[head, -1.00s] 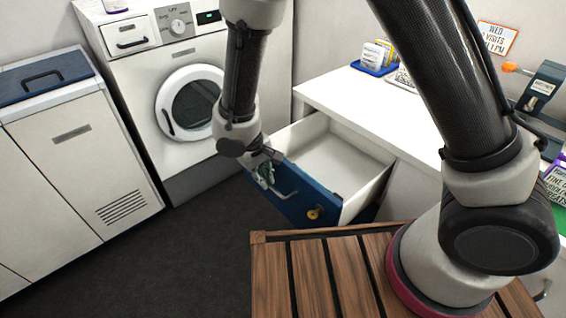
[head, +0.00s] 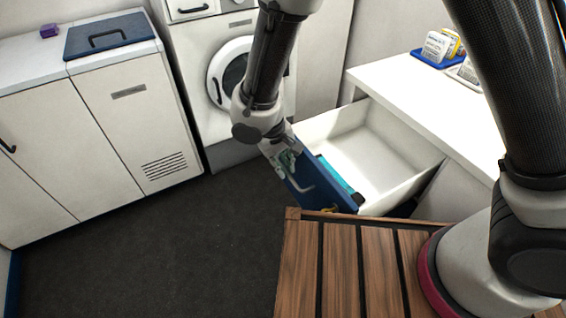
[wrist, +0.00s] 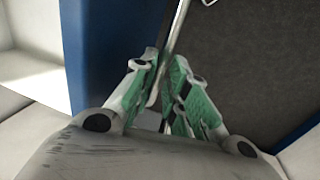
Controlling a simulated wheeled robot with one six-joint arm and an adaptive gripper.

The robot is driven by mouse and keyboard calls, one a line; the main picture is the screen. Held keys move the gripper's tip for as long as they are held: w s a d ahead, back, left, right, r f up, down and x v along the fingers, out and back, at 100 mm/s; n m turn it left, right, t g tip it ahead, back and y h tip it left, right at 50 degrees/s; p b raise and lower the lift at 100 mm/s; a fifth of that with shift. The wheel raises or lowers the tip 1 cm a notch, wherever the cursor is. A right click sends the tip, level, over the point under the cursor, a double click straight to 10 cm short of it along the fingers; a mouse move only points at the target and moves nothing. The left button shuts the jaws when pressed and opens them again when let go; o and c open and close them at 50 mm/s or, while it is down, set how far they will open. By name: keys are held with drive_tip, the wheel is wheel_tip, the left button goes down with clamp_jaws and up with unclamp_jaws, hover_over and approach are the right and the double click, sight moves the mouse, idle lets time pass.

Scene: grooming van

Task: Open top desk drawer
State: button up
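The top desk drawer stands pulled well out from the white desk (head: 425,115). Its blue front (head: 318,192) faces the floor, and its white interior (head: 375,150) is visible. A pale bar handle (head: 305,183) runs along the front; it also shows in the wrist view (wrist: 178,28). My gripper (head: 285,160) is at the far end of that handle. In the wrist view its green-padded fingers (wrist: 165,85) lie close on either side of the bar and look closed on it. The exact contact is partly hidden by the fingers.
A teal item (head: 338,175) lies inside the drawer against its front. A slatted wooden top (head: 335,265) is close in front of the drawer. A washing machine (head: 215,130) and white cabinets (head: 125,130) stand left. The dark floor (head: 170,250) is clear.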

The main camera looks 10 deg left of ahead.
wheel_tip(320, 180, up, 12)
drive_tip(key=s+a, duration=0.1)
drive_tip(key=a, duration=0.1)
drive_tip(key=shift+s+f, duration=0.15)
drive_tip(key=shift+s, duration=0.05)
idle(0.3)
idle(0.4)
